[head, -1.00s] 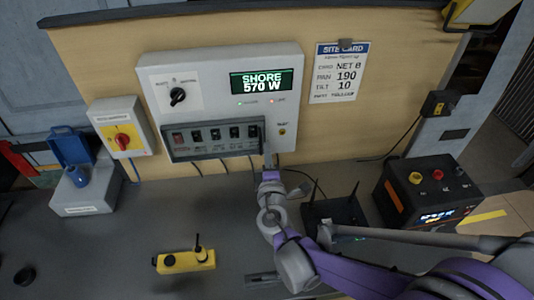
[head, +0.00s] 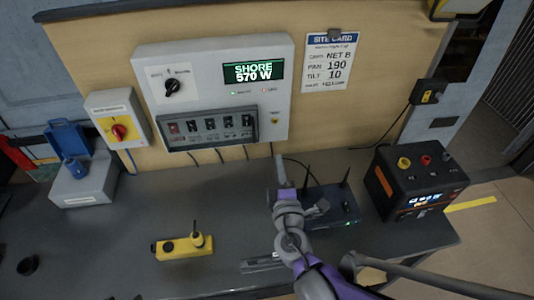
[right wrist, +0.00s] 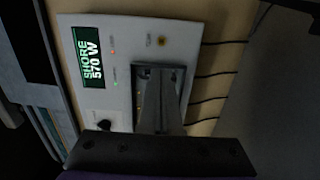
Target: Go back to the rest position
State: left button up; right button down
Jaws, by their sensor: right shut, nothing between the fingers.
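My right gripper (head: 280,167) is shut and empty. It is in front of the lower right part of the white power panel (head: 213,88), above the grey bench, and apart from the panel's switches. In the right wrist view the shut fingers (right wrist: 160,75) point toward the panel (right wrist: 112,60), seen sideways, and hide part of its switch row. The panel's display (head: 253,72) reads SHORE 570 W. My left gripper is not in view.
A black router (head: 335,207) with antennas stands close beside my right arm. A black power unit (head: 418,180) is at the right. A yellow remote (head: 184,247) lies front left. A blue-capped socket box (head: 85,184) and a red rotary switch (head: 119,131) are at the left.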

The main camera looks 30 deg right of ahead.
jog(key=s, duration=0.2)
jog(key=shift+s+d, duration=0.15)
jog(key=shift+s, duration=0.2)
notch_tip(320, 180, down, 6)
jog(key=s+m+g+y, duration=0.1)
jog(key=s+m+g, duration=0.2)
jog(key=m+g, duration=0.55)
jog(key=s+a+f+m+g+y, duration=0.1)
jog(key=s+a+m+y, duration=0.1)
jog(key=a, duration=0.3)
jog(key=s+a+f+m+g+y, duration=0.1)
jog(key=s+a+f+m+y, duration=0.1)
jog(key=a+y, duration=0.2)
jog(key=shift+s+a+y, duration=0.3)
jog(key=shift+a, duration=0.65)
jog(key=shift+d, duration=0.1)
